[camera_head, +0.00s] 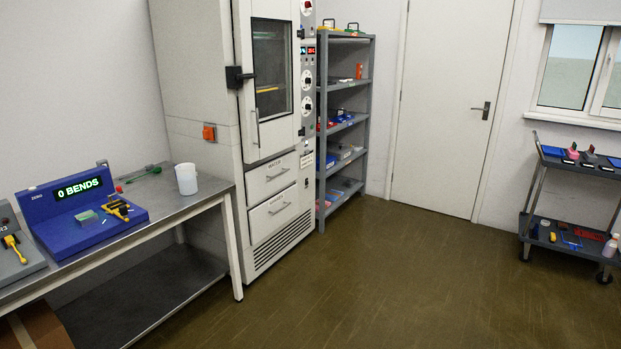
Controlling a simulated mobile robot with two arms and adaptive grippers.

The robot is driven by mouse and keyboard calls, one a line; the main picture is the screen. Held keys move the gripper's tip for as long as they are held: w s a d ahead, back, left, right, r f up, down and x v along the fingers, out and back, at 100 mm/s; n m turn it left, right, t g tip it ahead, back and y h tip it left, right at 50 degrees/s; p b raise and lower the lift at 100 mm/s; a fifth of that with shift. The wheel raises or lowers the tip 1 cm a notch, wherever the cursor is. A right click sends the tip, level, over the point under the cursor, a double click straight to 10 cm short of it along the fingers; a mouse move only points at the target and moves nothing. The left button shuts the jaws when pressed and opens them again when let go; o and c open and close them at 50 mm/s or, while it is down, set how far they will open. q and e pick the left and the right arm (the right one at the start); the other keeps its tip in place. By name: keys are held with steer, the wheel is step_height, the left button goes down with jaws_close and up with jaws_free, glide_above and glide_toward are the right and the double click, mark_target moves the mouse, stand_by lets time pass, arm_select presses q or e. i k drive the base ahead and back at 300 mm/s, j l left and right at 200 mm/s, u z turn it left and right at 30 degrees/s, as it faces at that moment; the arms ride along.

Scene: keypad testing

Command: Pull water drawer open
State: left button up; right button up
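A tall white test cabinet (205,92) stands against the back wall, left of centre. Below its windowed door (270,75) are two drawers. The upper drawer (270,176) has a small label that seems to read "WATER" and a bar handle (277,174). It looks shut, its front in line with the cabinet. The lower drawer (272,211) also has a label, too small to read surely, and a bar handle; it looks shut too. Neither of my grippers shows in the head view.
A metal bench (205,187) at left holds a blue device reading "0 BENDS" (80,215) and a white beaker (186,179). Grey shelves (321,120) stand right of the cabinet. A cart (528,190) is at far right. The floor (380,280) before the drawers is clear.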

mark_target(261, 181)
steer(key=i, duration=2.05)
